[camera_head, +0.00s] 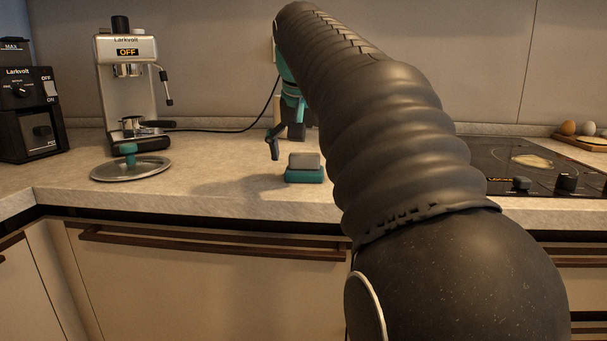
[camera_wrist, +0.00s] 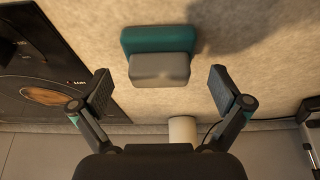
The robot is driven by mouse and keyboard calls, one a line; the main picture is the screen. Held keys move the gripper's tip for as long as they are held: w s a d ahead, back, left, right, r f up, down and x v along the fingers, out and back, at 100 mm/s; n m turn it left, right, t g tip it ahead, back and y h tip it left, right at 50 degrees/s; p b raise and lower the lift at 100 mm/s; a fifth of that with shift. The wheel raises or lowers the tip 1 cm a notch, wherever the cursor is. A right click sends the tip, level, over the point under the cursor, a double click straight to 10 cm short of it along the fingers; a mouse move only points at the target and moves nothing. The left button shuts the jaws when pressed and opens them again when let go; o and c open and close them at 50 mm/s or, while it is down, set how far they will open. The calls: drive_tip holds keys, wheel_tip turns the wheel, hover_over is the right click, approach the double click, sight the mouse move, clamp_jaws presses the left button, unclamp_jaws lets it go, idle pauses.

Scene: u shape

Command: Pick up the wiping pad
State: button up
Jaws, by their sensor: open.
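The wiping pad (camera_head: 305,174) sits on the countertop near its front edge, left of my arm. It has a teal lower part and a grey block on top. In the wrist view the wiping pad (camera_wrist: 159,68) lies just beyond the fingertips, roughly centred between them. My gripper (camera_wrist: 161,92) is open and empty, its two fingers spread wider than the grey block. In the head view my gripper (camera_head: 274,145) is partly hidden by my arm, and one dark finger shows up and left of the pad.
A round metal tray or lid (camera_head: 108,172) with a teal knob lies to the left, before an espresso machine (camera_head: 122,80). A black grinder (camera_head: 30,115) stands far left. A cooktop (camera_head: 520,160) is on the right. A pale cylinder (camera_wrist: 182,130) stands behind the pad.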

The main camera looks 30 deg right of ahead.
sight(308, 153)
drive_tip(key=shift+x, duration=0.9)
drive_tip(key=c, duration=1.1)
drive_tip(key=shift+r, duration=0.15)
drive_tip(key=shift+r, duration=0.55)
drive_tip(key=r, duration=0.1)
drive_tip(key=r+p, duration=0.1)
drive_tip(key=r, duration=0.1)
drive_tip(key=shift+d+r+p, duration=0.25)
drive_tip(key=shift+d+p, duration=0.05)
drive_tip(key=shift+d, duration=0.1)
drive_tip(key=s+d+r+p, duration=0.2)
drive_tip(key=d+r, duration=0.4)
drive_tip(key=d, duration=0.4)
drive_tip(key=shift+s+d+p, duration=0.25)
drive_tip(key=shift+s+p, duration=0.15)
drive_tip(key=shift+s, duration=0.15)
drive_tip(key=shift+r, duration=0.1)
